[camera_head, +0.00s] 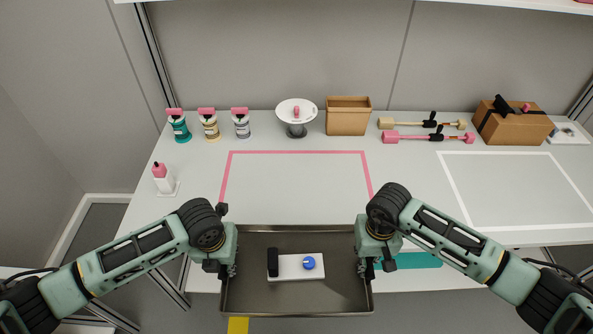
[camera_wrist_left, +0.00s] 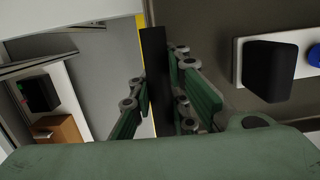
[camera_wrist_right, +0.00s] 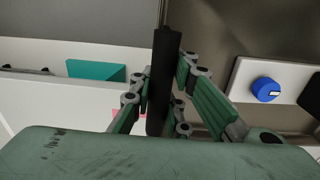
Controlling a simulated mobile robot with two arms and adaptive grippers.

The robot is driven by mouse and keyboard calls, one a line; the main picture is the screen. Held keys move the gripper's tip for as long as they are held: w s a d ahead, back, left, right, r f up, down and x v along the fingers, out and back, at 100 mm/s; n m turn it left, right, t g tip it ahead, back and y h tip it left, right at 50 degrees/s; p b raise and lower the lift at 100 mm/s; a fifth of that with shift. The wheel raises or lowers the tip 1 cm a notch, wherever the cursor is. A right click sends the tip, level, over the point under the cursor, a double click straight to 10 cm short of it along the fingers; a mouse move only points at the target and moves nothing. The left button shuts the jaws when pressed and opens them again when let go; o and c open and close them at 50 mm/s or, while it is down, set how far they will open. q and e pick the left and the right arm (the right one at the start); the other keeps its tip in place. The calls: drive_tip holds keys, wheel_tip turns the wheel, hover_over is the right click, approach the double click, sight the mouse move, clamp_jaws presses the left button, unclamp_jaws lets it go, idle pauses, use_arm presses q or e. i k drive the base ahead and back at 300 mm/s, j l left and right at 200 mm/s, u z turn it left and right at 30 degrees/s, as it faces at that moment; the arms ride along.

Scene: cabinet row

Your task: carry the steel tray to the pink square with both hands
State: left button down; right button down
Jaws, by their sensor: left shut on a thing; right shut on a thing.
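The steel tray (camera_head: 345,298) is in the lower middle of the head view, at the front edge of the white table. A white block with a black part and a blue knob (camera_head: 308,263) lies in it.
Bottles (camera_head: 209,124), a white dish on a stand (camera_head: 297,112) and an open brown box (camera_head: 347,117) line the back. Pink and tan dumbbell-like bars (camera_head: 428,137) and a cardboard box (camera_head: 513,124) are at right. A white bottle (camera_head: 162,178) stands left of the pink square. The square's visible inside is clear.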

sight(296, 188)
drive_tip(key=i, duration=1.1)
